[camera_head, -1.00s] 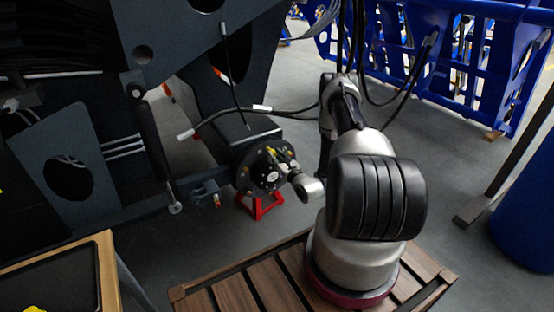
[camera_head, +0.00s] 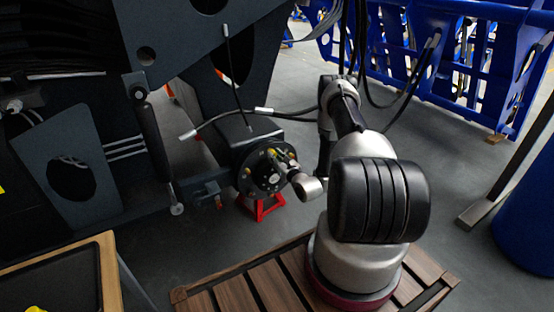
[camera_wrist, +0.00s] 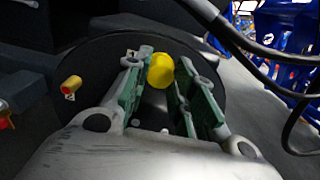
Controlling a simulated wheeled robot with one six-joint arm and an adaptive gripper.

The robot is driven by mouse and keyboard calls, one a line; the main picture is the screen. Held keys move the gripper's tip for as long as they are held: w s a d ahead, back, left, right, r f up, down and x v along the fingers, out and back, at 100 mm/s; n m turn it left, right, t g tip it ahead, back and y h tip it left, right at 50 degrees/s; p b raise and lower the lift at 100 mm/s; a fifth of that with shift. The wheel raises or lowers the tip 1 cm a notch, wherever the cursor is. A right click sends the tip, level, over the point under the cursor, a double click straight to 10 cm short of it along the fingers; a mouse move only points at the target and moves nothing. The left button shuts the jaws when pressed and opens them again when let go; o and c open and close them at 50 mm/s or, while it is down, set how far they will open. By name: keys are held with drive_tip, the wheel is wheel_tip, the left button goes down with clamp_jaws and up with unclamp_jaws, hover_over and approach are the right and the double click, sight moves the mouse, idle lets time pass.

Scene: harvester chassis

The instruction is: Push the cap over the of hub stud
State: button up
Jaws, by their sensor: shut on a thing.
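The yellow cap (camera_wrist: 160,71) sits between the green-padded fingertips of my gripper (camera_wrist: 158,84) in the wrist view, and the gripper is shut on it. The cap is in front of the dark round hub (camera_wrist: 215,85), near its upper rim. Any stud behind the cap is hidden, so I cannot tell if the cap is on it.
A red jack stand (camera_head: 264,207) stands under the hub. A loose black hose (camera_head: 290,114) runs above my gripper, and a hose (camera_wrist: 270,52) passes at the upper right in the wrist view. A tray table (camera_head: 105,270) stands at the lower left.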

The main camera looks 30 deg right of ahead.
drive_tip(key=shift+w, duration=0.65)
drive_tip(key=shift+w, duration=0.15)
drive_tip(key=o, duration=0.9)
drive_tip(key=shift+c, duration=0.2)
drive_tip(key=shift+s, duration=2.55)
drive_tip(key=s, duration=1.2)
drive_tip(key=shift+d, duration=0.2)
